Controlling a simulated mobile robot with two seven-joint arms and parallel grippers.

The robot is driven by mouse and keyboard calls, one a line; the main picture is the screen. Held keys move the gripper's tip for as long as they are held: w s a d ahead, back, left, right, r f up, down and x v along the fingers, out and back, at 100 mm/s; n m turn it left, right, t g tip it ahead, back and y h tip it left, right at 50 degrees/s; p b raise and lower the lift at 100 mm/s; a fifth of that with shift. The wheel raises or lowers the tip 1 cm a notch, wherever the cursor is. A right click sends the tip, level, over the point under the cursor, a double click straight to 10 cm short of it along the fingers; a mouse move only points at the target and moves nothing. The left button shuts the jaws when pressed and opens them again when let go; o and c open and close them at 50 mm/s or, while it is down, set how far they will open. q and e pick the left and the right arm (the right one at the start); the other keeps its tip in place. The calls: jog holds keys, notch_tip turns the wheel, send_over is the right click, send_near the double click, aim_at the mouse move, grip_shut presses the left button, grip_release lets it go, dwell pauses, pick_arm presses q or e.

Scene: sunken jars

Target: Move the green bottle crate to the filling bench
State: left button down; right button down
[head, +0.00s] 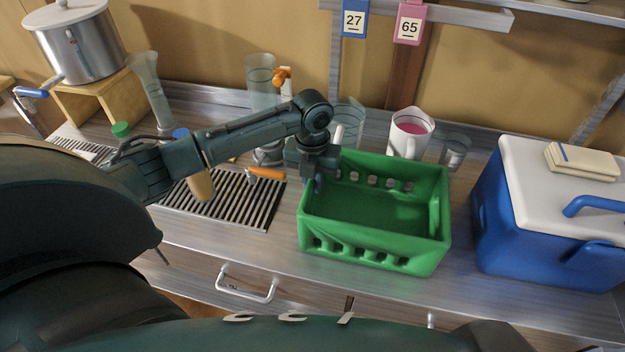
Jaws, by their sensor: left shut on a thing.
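The green bottle crate (375,257) stands on a metal counter (290,255) and looks empty inside. It has slots in its walls. My left gripper (318,180) reaches down at the crate's left back corner and is shut on its rim. The fingertips are partly hidden by the gripper body and the crate wall. I cannot tell which surface is the filling bench. My right gripper is not in view.
A blue cooler (545,235) with a white lid stands close to the right. Behind the crate are a mug of pink liquid (409,135) and clear glasses (455,150). A drain grate (235,205) lies left. A pot (80,45) sits on a wooden stand at far left.

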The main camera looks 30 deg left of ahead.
pick_arm(q)
jog(key=c, duration=1.9)
grip_release()
jog(key=shift+f, duration=0.15)
jog(key=o, duration=0.4)
jog(key=shift+o, duration=0.2)
notch_tip(320, 180, up, 11)
jog(key=shift+r+b, duration=0.2)
jog(key=shift+b, duration=0.4)
jog(key=shift+r, duration=0.5)
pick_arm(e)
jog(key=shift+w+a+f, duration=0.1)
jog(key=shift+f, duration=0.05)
pick_arm(q)
jog(key=shift+s, duration=0.1)
